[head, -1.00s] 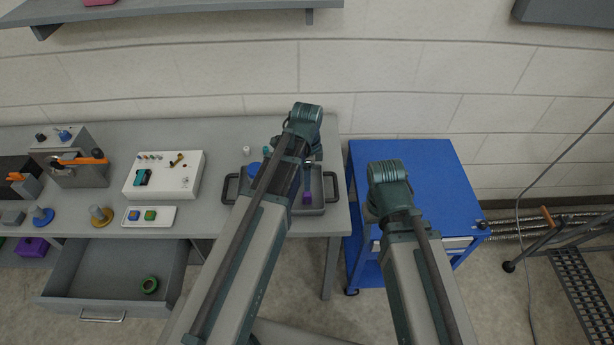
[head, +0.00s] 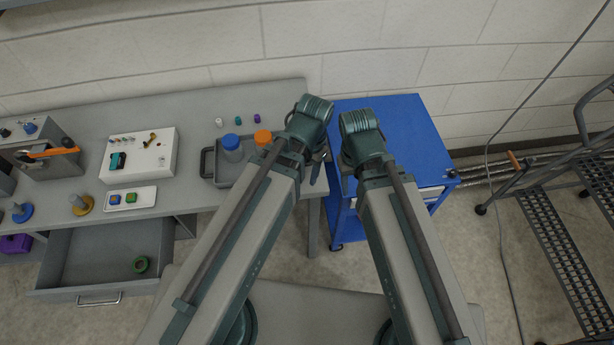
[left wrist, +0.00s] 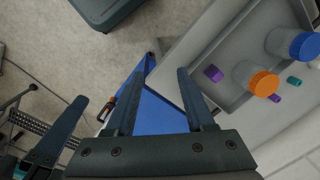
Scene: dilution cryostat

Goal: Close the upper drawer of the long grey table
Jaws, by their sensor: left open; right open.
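The upper drawer (head: 95,245) of the long grey table (head: 240,108) is pulled out at the lower left of the head view. My left gripper (left wrist: 166,66) is open and empty in the left wrist view, near the grey tray and the blue cart. Neither gripper touches the drawer.
A grey tray (head: 207,165) with blue-capped and orange-capped bottles stands at the table's right end. A blue cart (head: 400,115) stands beside the table. A stepped metal frame (head: 560,235) is at the right. Floor is clear in front of the cart.

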